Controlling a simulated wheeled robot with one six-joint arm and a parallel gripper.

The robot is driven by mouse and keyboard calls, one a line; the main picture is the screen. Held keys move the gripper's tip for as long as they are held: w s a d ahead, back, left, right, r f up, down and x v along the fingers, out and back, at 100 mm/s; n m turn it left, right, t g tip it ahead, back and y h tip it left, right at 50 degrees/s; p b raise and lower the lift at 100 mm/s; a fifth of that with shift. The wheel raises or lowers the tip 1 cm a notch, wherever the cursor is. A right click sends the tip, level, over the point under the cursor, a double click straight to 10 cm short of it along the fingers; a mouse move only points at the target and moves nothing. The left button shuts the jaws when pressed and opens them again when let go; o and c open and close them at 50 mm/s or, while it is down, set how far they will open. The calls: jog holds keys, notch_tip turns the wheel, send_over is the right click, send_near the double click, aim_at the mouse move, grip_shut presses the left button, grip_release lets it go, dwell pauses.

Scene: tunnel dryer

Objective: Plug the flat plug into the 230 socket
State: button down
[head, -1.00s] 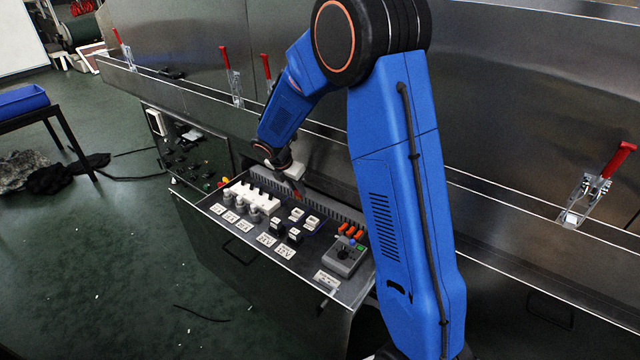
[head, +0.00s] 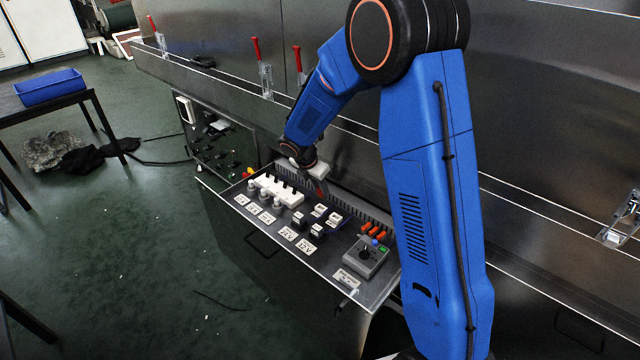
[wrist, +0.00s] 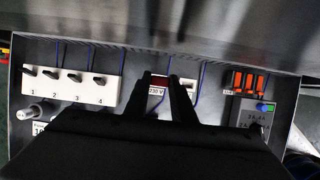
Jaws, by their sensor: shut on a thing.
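The 230 socket is a white block with a "230 V" label (wrist: 157,91), seen in the wrist view just below my fingertips. My gripper (wrist: 161,79) reaches down to it, its two dark fingers shut on a small dark red piece (wrist: 160,83), which I take to be the flat plug. The fingers cover much of the plug and part of the socket, so I cannot tell whether plug and socket touch. In the head view my gripper (head: 320,186) is small, just behind the white sockets (head: 320,210) on the open panel.
A white strip with numbered black switches (wrist: 70,83) lies left of my gripper. Orange-red switches (wrist: 249,82) and a grey box (head: 366,255) stand to the right. Blue wires run behind the sockets. The steel dryer wall (head: 560,150) rises close behind the panel.

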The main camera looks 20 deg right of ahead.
aim_at(320, 194)
jog(key=shift+f, duration=1.95)
jog(key=shift+f, duration=1.2)
jog(key=c, duration=1.4)
grip_release()
jog(key=shift+c, duration=0.2)
jog(key=v, duration=1.7)
jog(key=shift+r, duration=0.2)
